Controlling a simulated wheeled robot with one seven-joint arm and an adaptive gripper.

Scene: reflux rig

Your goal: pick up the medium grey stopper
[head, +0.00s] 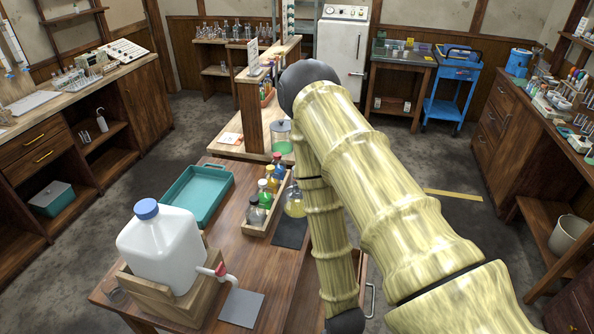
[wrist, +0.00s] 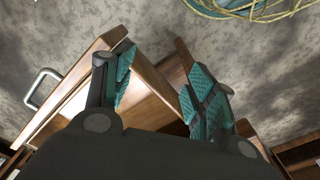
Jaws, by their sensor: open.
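I cannot make out a medium grey stopper in either view. My gripper (wrist: 158,72) shows in the wrist view with its two teal-padded fingers spread apart and nothing visible between them. It is over a pulled-out wooden drawer (wrist: 155,105), whose inside is mostly hidden by the fingers and the gripper body. The drawer's metal handle (wrist: 42,85) is at the left. In the head view my arm covers the gripper, and only the drawer's handle side (head: 362,275) shows beside the table.
The wooden table carries a white jug (head: 160,245) on a wooden stand, a teal tray (head: 180,205), a grey mat (head: 241,307) and a rack of bottles (head: 254,231). A round flask (head: 294,203) is close to my arm. A yellow-and-teal coil (wrist: 250,8) lies on the floor.

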